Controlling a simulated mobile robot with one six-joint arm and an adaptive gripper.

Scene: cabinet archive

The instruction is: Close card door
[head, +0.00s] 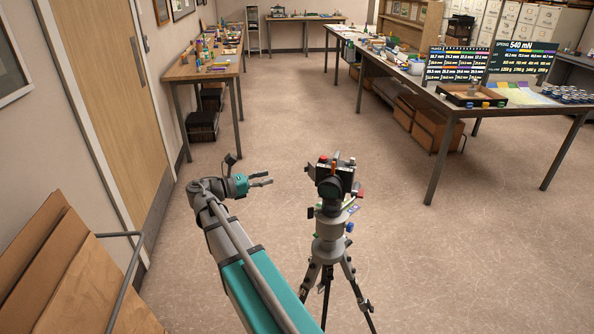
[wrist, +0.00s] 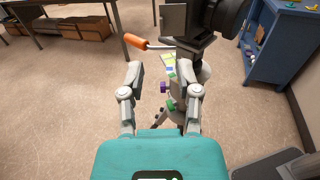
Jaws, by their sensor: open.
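A dark camera (head: 338,176) stands on a grey tripod (head: 327,240) in the head view, to the right of my gripper (head: 262,180). My gripper is open and empty, with a gap between it and the camera. In the wrist view the camera (wrist: 227,16) is at the top right, beyond the open fingers of my gripper (wrist: 161,78). A flat grey panel (wrist: 173,19) shows at the camera's left side; I cannot tell for sure whether it is the card door. An orange-tipped handle (wrist: 136,42) sticks out left below the panel.
A wooden door (head: 108,75) and leaning brown boards (head: 75,275) are at left. A cluttered table (head: 215,68) stands behind on the left, a long table (head: 425,90) on the right. A blue cabinet (wrist: 280,45) is at right in the wrist view. Floor around the tripod is clear.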

